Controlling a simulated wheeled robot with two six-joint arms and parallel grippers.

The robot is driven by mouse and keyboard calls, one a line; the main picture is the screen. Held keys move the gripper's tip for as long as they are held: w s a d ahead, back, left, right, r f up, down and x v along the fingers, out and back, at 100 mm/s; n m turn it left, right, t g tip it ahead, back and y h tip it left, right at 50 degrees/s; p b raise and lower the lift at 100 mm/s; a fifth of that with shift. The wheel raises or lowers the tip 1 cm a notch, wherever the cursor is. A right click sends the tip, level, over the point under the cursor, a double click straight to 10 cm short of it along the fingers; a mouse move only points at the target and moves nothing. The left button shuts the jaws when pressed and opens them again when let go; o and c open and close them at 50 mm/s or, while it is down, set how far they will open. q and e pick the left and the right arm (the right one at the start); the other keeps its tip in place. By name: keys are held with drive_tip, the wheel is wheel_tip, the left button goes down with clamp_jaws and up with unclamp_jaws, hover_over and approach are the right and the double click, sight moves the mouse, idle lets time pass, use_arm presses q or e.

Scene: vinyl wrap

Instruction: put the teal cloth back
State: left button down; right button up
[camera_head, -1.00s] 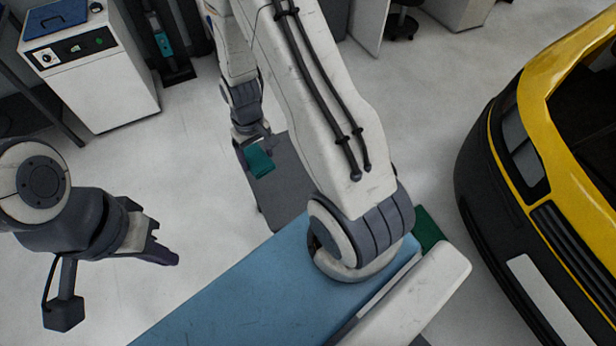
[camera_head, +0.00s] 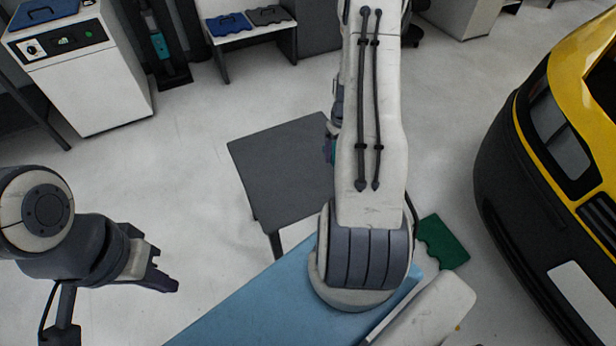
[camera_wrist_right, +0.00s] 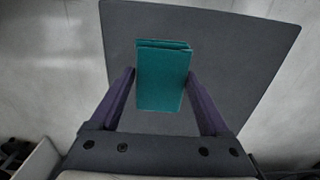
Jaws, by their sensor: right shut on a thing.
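The teal cloth (camera_wrist_right: 163,80) is a folded block in the right wrist view. It sits between the two purple fingers of my right gripper (camera_wrist_right: 161,73), which is shut on it. The grey table (camera_wrist_right: 235,45) lies behind and below the cloth there; the gap is hard to judge. In the head view, only a sliver of the cloth (camera_head: 329,150) shows at the grey table's (camera_head: 275,165) right edge; my right arm hides the rest and most of the gripper. My left gripper (camera_head: 165,277) is at the lower left, away from the tables; its fingers overlap in this view.
A light blue surface (camera_head: 255,305) lies in front, with a green piece (camera_head: 443,243) and a pale roll (camera_head: 430,310) at its right. A yellow and black car (camera_head: 545,150) stands right. The grey tabletop's visible part is bare.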

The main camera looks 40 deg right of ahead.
hover_over(308, 179)
wheel_tip(308, 179, down, 5)
drive_tip(key=shift+f, duration=2.2)
drive_tip(key=shift+f, duration=0.1)
drive_tip(key=o, duration=1.2)
drive_tip(key=shift+f, duration=0.1)
drive_tip(key=shift+c, duration=0.2)
